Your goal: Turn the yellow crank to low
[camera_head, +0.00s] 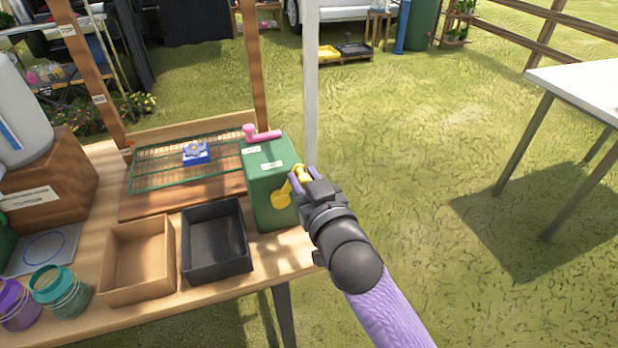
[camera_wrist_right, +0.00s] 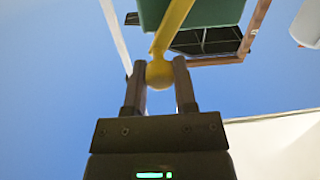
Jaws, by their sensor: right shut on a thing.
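The yellow crank (camera_head: 283,196) is on the right side of the green box (camera_head: 268,173) at the table's right end. My right gripper (camera_head: 298,174) reaches in from the lower right and is shut on the crank's knob. In the right wrist view the yellow knob (camera_wrist_right: 159,74) sits between the two fingers, with the crank's arm (camera_wrist_right: 172,30) running up to the green box (camera_wrist_right: 205,12). In the head view the crank's arm slants from its round hub up to the knob. The labels on the box are too small to read. My left gripper is not in view.
A black tray (camera_head: 214,272) and a wooden tray (camera_head: 139,292) sit in front. A white post (camera_head: 311,80) stands close behind.

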